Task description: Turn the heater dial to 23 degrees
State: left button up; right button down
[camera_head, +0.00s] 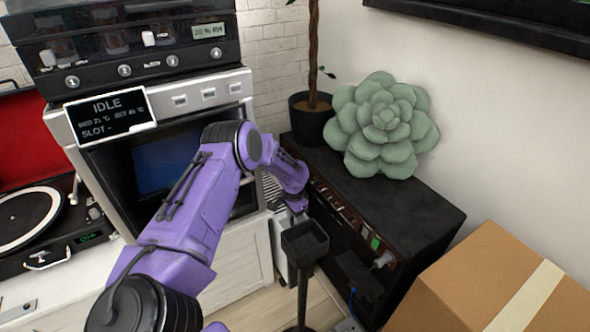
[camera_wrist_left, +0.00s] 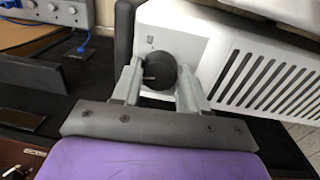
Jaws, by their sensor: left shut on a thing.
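The white heater (camera_wrist_left: 240,45) with a dark slotted grille fills the upper right of the left wrist view. Its round black dial (camera_wrist_left: 158,68) has a pale pointer mark, and a small symbol is on the case beside it. My left gripper (camera_wrist_left: 161,78) is shut on the dial, one grey finger on each side. I cannot read the degree setting. In the head view the heater (camera_head: 279,247) is mostly hidden by my left arm and a black stand. My left gripper (camera_head: 297,204) reaches down there, and the dial is hidden. My right gripper is not in view.
A black stand with a small tray (camera_head: 304,243) is close to the heater. A black cabinet (camera_head: 420,212) bears a green succulent-shaped object (camera_head: 385,127) and a plant pot (camera_head: 312,120). A cardboard box (camera_head: 480,285) is at the lower right. A machine (camera_head: 160,100) reading IDLE stands left.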

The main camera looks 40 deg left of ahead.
pick_arm(q)
jog(key=shift+m, duration=0.8)
jog(key=o, duration=1)
jog(key=shift+a, duration=0.1)
jog(key=shift+o, duration=0.2)
jog(key=r+p, duration=0.1)
jog(key=r, duration=0.6)
jog(key=shift+a+r+p, duration=0.2)
jog(key=shift+p, duration=0.1)
jog(key=shift+w, duration=0.15)
